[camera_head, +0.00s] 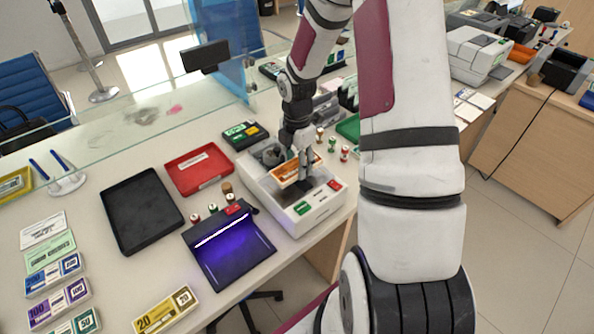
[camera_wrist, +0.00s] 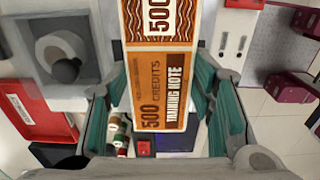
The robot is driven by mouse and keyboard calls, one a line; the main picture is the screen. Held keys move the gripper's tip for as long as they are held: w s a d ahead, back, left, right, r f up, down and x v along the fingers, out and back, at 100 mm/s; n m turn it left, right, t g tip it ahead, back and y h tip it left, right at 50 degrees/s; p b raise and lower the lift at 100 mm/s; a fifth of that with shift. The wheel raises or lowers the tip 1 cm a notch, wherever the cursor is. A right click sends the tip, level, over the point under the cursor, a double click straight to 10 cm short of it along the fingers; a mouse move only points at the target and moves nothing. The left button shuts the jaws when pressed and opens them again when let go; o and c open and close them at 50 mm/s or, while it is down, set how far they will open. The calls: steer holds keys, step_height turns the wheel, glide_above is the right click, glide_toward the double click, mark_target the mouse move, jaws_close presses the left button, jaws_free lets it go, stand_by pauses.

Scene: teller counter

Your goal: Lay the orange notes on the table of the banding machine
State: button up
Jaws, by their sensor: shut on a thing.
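The orange notes (camera_head: 286,173) are a flat stack, marked 500 credits and training note in the wrist view (camera_wrist: 152,88). My gripper (camera_head: 304,168) is shut on them and holds them over the banding machine (camera_head: 318,210). In the wrist view the stack lies between the two teal-padded fingers (camera_wrist: 165,125). The banding machine is a white box with a green button (camera_head: 302,208) and a red button (camera_head: 334,184) on its front. Its dark middle is partly hidden under the notes and gripper. I cannot tell whether the notes touch the machine.
A purple-lit lamp tray (camera_head: 232,248), a red tray (camera_head: 199,168) and a black tray (camera_head: 141,211) lie left of the machine. A green-and-black device (camera_head: 245,135) stands behind it. Small stamps (camera_head: 344,153) stand on its right. A glass screen runs along the counter's back.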

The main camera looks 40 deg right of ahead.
mark_target(297, 165)
steer(key=shift+f, duration=1.75)
steer(key=shift+f, duration=0.1)
steer(key=o, duration=1.3)
